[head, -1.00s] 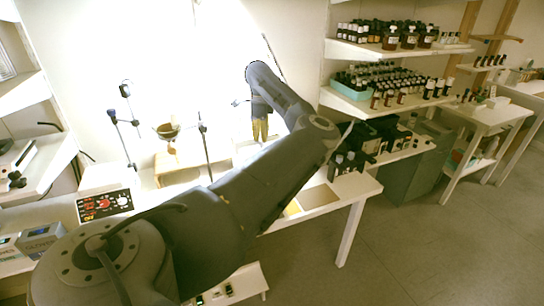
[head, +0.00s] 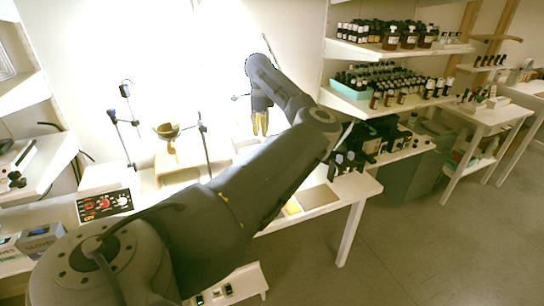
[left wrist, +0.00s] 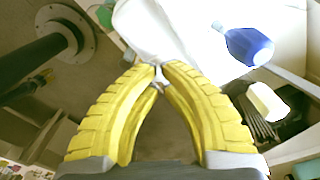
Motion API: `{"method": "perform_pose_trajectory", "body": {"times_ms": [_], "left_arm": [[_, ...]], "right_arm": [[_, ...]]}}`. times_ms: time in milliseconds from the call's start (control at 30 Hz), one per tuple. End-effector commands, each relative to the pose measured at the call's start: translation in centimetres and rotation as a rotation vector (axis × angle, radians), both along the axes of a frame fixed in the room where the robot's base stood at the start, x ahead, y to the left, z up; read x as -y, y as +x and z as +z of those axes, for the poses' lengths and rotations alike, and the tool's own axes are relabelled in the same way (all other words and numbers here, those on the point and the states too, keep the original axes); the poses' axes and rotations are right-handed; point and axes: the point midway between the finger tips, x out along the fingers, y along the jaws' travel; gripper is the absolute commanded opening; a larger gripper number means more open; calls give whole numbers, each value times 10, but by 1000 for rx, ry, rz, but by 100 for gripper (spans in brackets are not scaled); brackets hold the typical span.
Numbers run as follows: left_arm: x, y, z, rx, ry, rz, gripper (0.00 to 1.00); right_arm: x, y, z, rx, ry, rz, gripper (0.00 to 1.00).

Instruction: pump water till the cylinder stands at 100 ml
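My left gripper (head: 260,124) hangs above the far bench, its yellow fingers pointing down. In the left wrist view its curved fingers (left wrist: 158,70) come together at the tips. A small pale piece shows at the tips; I cannot tell whether it is held. A large white, rounded object (left wrist: 150,30) lies just beyond the tips. A blue bottle (left wrist: 248,46) is to its right. I cannot make out a graduated cylinder or a water level in either view. My right gripper is not in view.
A dark bowl-like vessel (head: 167,131) is by thin stands on the bench. Shelves of brown bottles (head: 390,38) stand at the right.

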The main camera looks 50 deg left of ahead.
Motion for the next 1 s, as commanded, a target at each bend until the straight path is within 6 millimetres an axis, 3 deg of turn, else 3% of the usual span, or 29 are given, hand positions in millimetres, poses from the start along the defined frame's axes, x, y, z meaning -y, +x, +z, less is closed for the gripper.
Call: {"method": "perform_pose_trajectory", "body": {"times_ms": [400,1000], "left_arm": [[0,0,19,-1,1,1,0],[0,0,22,-1,1,1,0]], "right_arm": [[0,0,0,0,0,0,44],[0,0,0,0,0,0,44]]}}
